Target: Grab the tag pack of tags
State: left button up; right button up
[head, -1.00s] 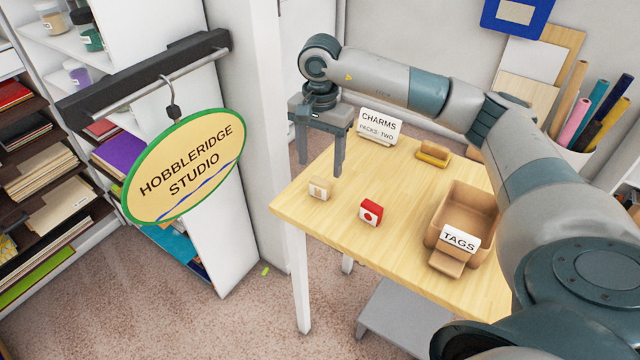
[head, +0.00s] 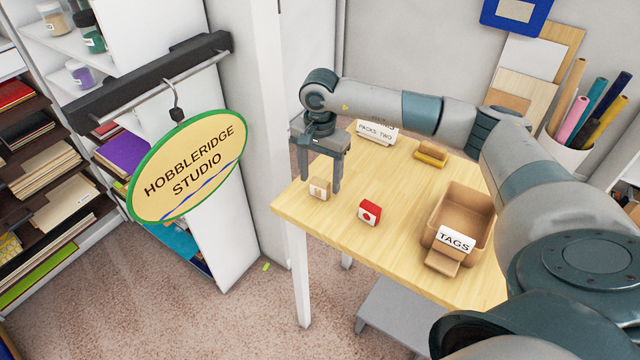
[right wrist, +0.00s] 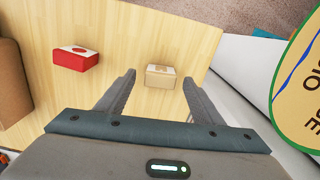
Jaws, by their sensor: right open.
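A small tan pack with a pale label, which looks like the tag pack (head: 319,189), stands on the wooden table (head: 400,225) near its left corner. My right gripper (head: 321,182) is open above it, fingers pointing down. In the right wrist view, the tan pack (right wrist: 161,77) shows between the two fingertips (right wrist: 159,76), with a gap on each side. I cannot tell whether the tips reach down past its top. A brown tray with a TAGS sign (head: 455,240) is at the right of the table. My left gripper is not in view.
A red pack with a white face and red dot (head: 369,213) stands right of the tan one. A hanging studio sign (head: 188,172) is at left.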

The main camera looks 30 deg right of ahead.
jog(key=shift+f, duration=1.25)
jog(key=c, duration=1.1)
